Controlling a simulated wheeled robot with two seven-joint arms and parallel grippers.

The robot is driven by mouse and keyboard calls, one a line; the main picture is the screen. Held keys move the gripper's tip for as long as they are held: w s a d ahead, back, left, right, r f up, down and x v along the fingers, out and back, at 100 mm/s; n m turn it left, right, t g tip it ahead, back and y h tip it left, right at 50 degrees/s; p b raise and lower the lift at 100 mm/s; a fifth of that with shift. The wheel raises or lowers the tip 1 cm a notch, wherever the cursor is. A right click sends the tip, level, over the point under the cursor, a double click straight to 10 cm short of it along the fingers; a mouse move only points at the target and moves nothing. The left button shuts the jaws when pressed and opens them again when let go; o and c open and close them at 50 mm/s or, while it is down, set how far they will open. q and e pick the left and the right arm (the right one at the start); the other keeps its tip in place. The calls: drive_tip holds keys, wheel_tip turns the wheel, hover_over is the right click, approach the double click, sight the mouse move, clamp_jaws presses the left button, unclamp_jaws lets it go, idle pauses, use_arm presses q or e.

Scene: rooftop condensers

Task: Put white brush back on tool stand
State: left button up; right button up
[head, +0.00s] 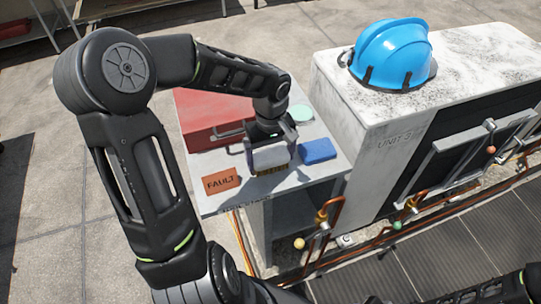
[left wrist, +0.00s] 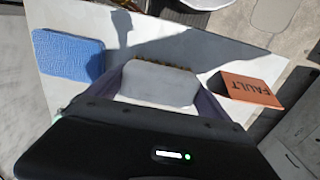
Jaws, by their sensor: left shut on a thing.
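The white brush (head: 270,157), with tan bristles along its lower edge, is between the fingers of my left gripper (head: 268,153). The gripper is shut on it and points down over the grey tool stand (head: 225,203). In the left wrist view the white brush (left wrist: 158,86) fills the space between the two fingers, bristle edge away from the palm. The bristles are at or just above the stand's top; I cannot tell whether they touch. My right gripper does not show.
On the stand are a red toolbox (head: 212,118), an orange FAULT tag (head: 221,180), a blue sponge (head: 317,150) and a pale green round item (head: 301,113). The condenser unit (head: 440,70) with a blue hard hat (head: 392,55) stands to the right. Copper pipes run below.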

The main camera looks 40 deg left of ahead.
sight(270, 155)
use_arm(q)
drive_tip(key=shift+f, duration=0.2)
drive_tip(key=o, duration=1.2)
drive_tip(key=shift+r, duration=0.15)
wheel_tip(270, 155, up, 12)
drive_tip(key=b, duration=0.1)
drive_tip(key=shift+b, duration=0.35)
